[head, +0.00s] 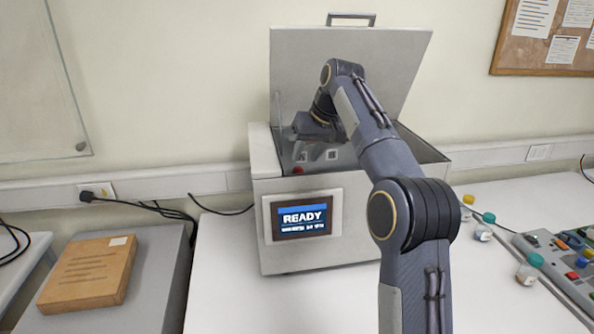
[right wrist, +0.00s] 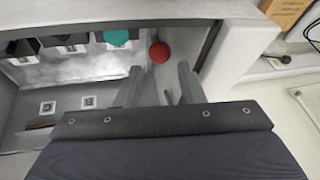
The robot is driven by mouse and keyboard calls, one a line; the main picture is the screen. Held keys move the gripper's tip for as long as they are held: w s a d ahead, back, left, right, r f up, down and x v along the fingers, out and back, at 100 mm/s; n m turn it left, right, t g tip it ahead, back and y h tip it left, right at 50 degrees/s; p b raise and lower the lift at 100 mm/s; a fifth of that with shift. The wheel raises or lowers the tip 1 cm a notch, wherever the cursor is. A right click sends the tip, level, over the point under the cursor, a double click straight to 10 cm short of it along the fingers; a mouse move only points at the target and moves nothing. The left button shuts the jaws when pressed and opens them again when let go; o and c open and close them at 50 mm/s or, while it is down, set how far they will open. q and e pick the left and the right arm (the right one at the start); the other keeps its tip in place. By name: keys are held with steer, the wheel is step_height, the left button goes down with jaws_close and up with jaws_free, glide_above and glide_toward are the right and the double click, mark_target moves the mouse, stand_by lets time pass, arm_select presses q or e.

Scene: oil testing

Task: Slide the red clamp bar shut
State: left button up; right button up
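The red ball-shaped knob (right wrist: 159,52), which looks like the clamp bar's handle, shows in the right wrist view inside the open grey tester (head: 262,160). In the head view the red knob (head: 298,170) is partly visible near the tester's front wall. My right gripper (right wrist: 161,74) is open, its two fingers apart, with the knob just beyond the fingertips and roughly between them. In the head view my right gripper (head: 304,154) reaches down into the tester. The bar itself is mostly hidden. My left gripper is not in view.
The tester's lid (head: 400,55) stands raised; its screen (head: 303,219) reads READY. A teal cap (right wrist: 117,38) sits in a row of dark slots inside. Small capped jars (head: 526,272) and a control panel (head: 570,262) lie right. A wooden box (head: 88,275) lies left.

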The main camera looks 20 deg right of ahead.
mark_target(299, 168)
steer(key=x, duration=0.7)
steer(key=shift+w+f+b, duration=0.25)
steer(key=shift+f+b, duration=0.05)
jaws_close()
